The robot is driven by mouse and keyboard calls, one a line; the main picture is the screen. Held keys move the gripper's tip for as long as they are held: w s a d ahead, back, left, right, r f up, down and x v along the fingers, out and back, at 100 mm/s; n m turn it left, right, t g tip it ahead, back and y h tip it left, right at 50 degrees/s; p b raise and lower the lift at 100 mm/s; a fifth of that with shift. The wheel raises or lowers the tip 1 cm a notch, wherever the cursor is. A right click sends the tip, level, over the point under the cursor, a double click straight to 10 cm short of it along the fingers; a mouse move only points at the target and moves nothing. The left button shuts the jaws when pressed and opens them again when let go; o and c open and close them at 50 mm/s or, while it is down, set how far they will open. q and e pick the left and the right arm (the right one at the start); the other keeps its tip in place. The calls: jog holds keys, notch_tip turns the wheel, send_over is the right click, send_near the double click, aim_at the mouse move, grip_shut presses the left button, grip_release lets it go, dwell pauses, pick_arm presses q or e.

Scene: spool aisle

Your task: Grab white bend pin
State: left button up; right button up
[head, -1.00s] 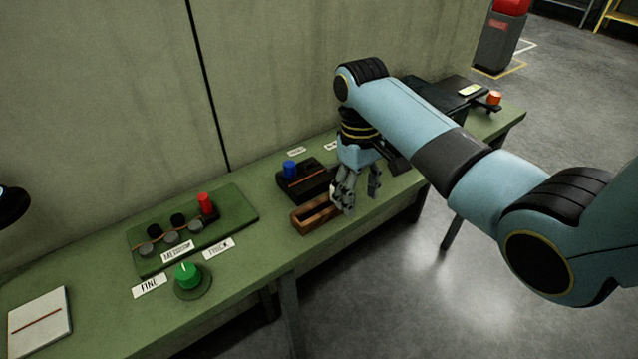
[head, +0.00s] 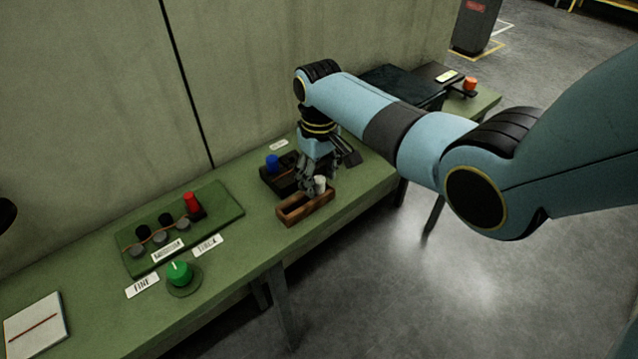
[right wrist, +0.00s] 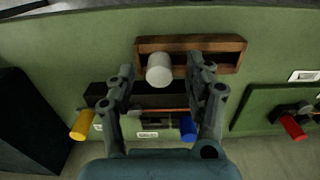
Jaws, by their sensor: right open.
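The white bend pin (head: 320,184) is a short white peg standing in a brown wooden tray (head: 306,211) on the green bench. In the right wrist view the white pin (right wrist: 159,70) shows near the left end of the tray (right wrist: 222,44). My right gripper (head: 308,187) is open over the tray, pointing down. In the right wrist view its two fingers (right wrist: 161,68) lie to either side of the pin, with a gap on each side. I cannot tell whether the fingertips are down to the pin's height.
A black block with a blue knob (head: 272,163) stands just behind the tray. A green board with a red peg (head: 193,203) and a green dial (head: 179,272) are to the left. A yellow peg (right wrist: 82,125) shows in the right wrist view.

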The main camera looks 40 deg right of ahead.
jog(key=shift+f, duration=0.6)
grip_shut()
jog(key=shift+r, duration=0.2)
